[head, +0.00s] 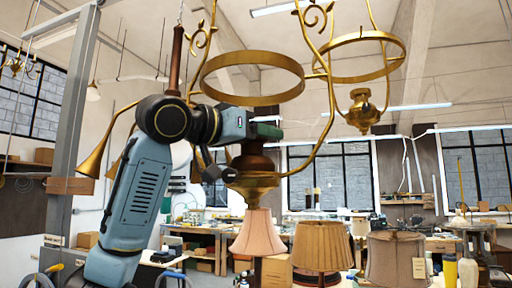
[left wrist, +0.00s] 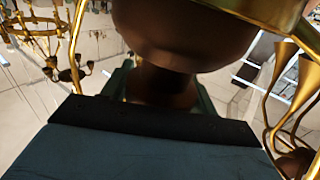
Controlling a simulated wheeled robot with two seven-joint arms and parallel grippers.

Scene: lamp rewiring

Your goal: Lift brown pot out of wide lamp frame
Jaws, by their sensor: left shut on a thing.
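The brown pot (head: 254,160) is upright at the low brass cup (head: 252,183) of the wide lamp frame (head: 252,72), below its large ring. My left gripper (head: 264,130) comes in from the left and is shut on the pot's narrower upper part. The left wrist view shows the pot's dark brown body (left wrist: 170,40) close up, with its neck between the green fingers of my left gripper (left wrist: 162,92). I cannot tell whether the pot touches the cup. My right gripper is not in view.
The frame's curved brass arms rise on both sides of the pot. A second ring (head: 368,78) with a small brass holder (head: 362,110) hangs at the right. Lampshades stand below: pink (head: 259,232), pleated tan (head: 322,247) and brown (head: 396,258). Workbenches fill the background.

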